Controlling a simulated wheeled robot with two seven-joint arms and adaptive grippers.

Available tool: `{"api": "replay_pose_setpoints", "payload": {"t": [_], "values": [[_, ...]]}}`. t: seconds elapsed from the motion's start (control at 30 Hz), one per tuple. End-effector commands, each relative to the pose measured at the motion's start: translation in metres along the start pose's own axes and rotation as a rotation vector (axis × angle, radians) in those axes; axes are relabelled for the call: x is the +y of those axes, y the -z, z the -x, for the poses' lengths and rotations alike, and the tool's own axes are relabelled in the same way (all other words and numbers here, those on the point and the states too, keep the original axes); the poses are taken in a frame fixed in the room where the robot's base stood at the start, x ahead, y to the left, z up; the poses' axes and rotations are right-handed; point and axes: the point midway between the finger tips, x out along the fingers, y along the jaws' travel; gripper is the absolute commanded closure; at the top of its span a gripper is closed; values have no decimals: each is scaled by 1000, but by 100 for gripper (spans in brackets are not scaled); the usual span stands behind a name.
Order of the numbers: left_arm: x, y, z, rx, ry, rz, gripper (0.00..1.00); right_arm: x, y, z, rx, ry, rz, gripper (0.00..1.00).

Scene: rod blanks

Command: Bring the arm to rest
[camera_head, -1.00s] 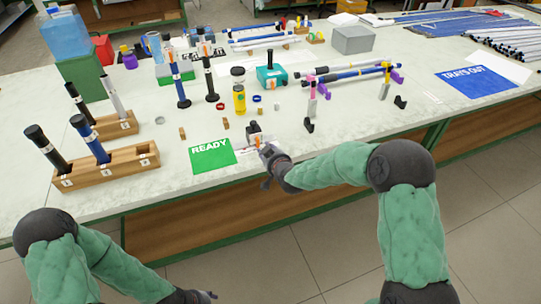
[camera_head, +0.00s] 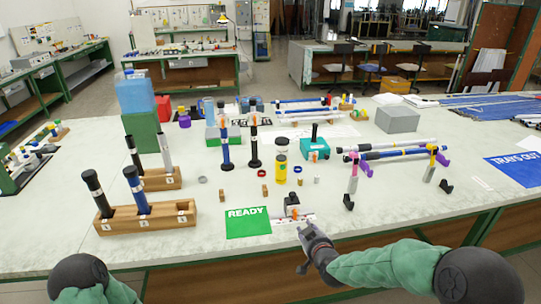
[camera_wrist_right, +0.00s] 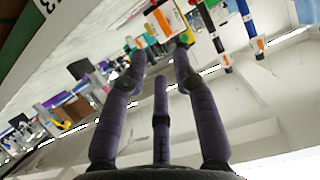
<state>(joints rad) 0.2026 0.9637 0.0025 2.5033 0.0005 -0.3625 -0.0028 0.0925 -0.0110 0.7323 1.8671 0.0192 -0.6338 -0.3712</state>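My right arm reaches in from the lower right in the head view. Its gripper (camera_head: 306,240) is at the table's front edge, just in front of a small black fixture (camera_head: 292,203) with an orange part. In the right wrist view the fingers (camera_wrist_right: 160,62) are spread apart with nothing between them. Only a dark joint and some green sleeve of my left arm show at the lower left of the head view. The left gripper is out of frame.
A green READY mat (camera_head: 248,222) lies left of the fixture. A wooden block (camera_head: 120,222) holding upright rods stands further left. Two small stands (camera_head: 431,165) are at the right, near long rods. A blue TRAYS OUT mat (camera_head: 515,171) lies at far right.

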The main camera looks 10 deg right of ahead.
Motion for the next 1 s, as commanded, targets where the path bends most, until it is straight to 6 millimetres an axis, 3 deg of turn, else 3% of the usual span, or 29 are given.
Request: {"api": "replay_pose_setpoints", "payload": {"t": [0.17,0.47,0.67,0.8,1.0], "values": [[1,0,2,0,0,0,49,-8,-33,-2,-80,22,-24,71],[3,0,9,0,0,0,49,-44,-166,16,-420,95,-146,71],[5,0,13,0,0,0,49,-70,-252,53,-663,129,-233,71],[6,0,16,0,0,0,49,-89,-306,90,-833,143,-293,71],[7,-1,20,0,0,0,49,-110,-361,145,-1041,151,-364,71]]}}
